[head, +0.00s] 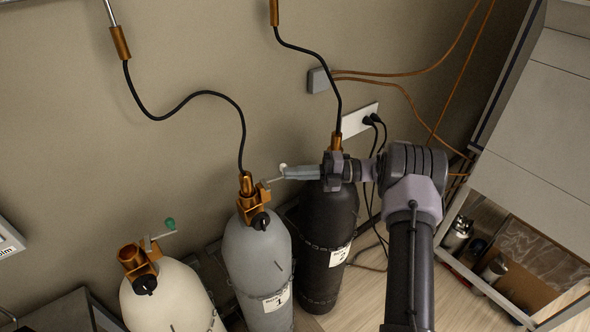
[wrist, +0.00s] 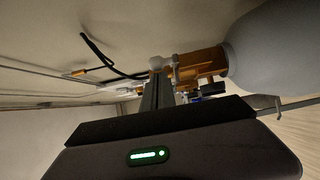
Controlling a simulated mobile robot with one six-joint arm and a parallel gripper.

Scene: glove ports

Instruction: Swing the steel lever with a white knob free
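The steel lever (head: 274,181) sticks out to the right from the brass valve (head: 252,193) on top of the grey cylinder (head: 257,249). Its white knob (head: 283,167) is at the lever's free end. My gripper (head: 288,172) comes in from the right, level, with its fingertips at the knob. In the wrist view the white knob (wrist: 156,62) shows just past the tips of my gripper (wrist: 158,80), beside the brass valve (wrist: 202,62). The fingers look narrow and line up there; whether they are apart or touch the knob is unclear.
A black cylinder (head: 327,238) stands directly below my gripper, to the right of the grey one. A cream cylinder (head: 172,298) with a green-knobbed lever (head: 169,224) stands at left. Black hoses (head: 222,95) hang between wall and valves. A shelf unit (head: 540,130) is at right.

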